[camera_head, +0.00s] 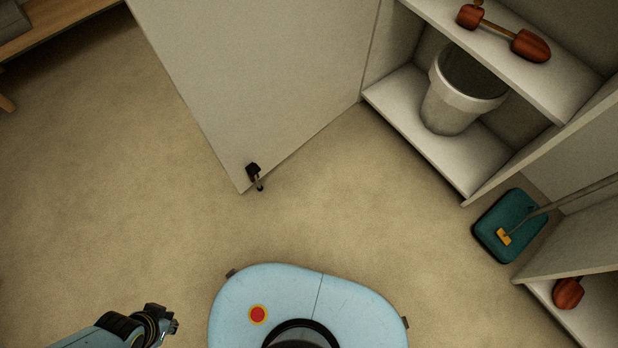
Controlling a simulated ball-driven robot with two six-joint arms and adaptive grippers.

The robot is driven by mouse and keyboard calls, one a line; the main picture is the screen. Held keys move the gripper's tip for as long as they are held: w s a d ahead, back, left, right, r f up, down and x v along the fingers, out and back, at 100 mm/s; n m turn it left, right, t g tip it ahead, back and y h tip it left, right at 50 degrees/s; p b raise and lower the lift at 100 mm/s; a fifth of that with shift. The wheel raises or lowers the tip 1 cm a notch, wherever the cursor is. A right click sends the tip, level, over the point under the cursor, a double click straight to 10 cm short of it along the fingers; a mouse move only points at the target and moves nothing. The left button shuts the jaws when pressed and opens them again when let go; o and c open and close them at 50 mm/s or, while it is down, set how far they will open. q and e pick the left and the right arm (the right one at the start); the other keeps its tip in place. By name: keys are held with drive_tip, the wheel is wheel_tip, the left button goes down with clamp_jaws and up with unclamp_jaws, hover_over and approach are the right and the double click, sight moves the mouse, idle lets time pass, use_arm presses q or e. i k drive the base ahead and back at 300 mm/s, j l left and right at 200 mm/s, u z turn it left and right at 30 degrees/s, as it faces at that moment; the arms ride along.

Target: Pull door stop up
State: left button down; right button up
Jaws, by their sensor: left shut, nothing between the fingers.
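The door stop (254,176) is a small black piece with a short stem, fixed low on the white door (262,70) near its bottom corner. The stem points down toward the carpet; I cannot tell whether its tip touches the floor. My left gripper (173,325) is at the bottom left, below and to the left of the door stop and well apart from it. It is shut and empty. My right gripper is not in view.
A white shelf unit (412,125) stands at the right with a white bucket (450,108) and red-brown tools (530,46). A teal dustpan-like item (485,232) lies right. A wooden furniture piece (55,35) is top left. Carpet (120,190) is clear at the left and middle.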

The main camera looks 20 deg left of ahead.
sight(254, 169)
drive_tip(key=l, duration=0.65)
drive_tip(key=k+l, duration=0.1)
drive_tip(key=l, duration=0.6)
